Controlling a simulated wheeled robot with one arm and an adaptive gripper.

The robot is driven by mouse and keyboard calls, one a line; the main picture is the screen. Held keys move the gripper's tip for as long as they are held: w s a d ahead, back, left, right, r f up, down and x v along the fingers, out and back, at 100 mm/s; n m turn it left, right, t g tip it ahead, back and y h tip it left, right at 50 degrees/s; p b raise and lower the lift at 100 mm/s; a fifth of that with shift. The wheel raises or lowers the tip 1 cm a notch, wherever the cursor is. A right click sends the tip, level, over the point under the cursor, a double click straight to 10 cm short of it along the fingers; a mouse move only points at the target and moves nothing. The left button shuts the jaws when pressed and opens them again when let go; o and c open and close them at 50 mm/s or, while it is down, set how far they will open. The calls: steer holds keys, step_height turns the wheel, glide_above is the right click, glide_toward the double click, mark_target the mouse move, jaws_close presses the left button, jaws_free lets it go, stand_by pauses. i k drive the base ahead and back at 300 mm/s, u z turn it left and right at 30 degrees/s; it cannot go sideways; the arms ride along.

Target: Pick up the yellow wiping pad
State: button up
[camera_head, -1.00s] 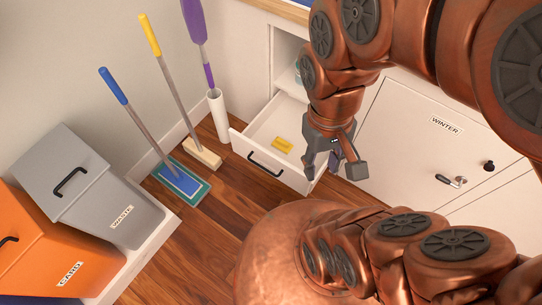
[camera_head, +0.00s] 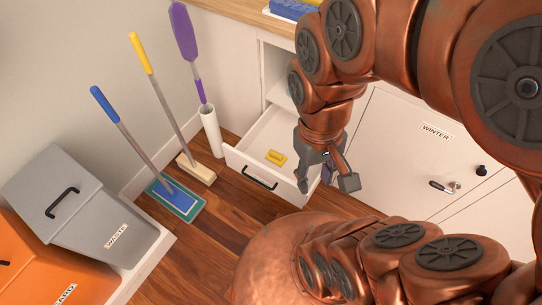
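The yellow wiping pad (camera_head: 276,158) lies flat inside the open white drawer (camera_head: 238,160), on the drawer's floor. My gripper (camera_head: 326,186) hangs at the right side of the drawer, to the right of the pad and apart from it. Its dark fingers are spread and nothing shows between them. My gripper hides part of the drawer's right end.
A flat mop with a blue handle (camera_head: 176,194), a yellow-handled broom (camera_head: 196,170) and a purple duster in a white tube (camera_head: 211,130) stand left of the drawer. A grey waste bin (camera_head: 80,205) is further left. A cabinet door with a handle (camera_head: 445,187) is at right.

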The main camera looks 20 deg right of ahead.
mark_target(276, 158)
steer(key=u, duration=2.05)
steer(key=k, duration=1.05)
steer(key=z, duration=0.1)
steer(key=i, duration=0.4)
steer(key=z, duration=0.3)
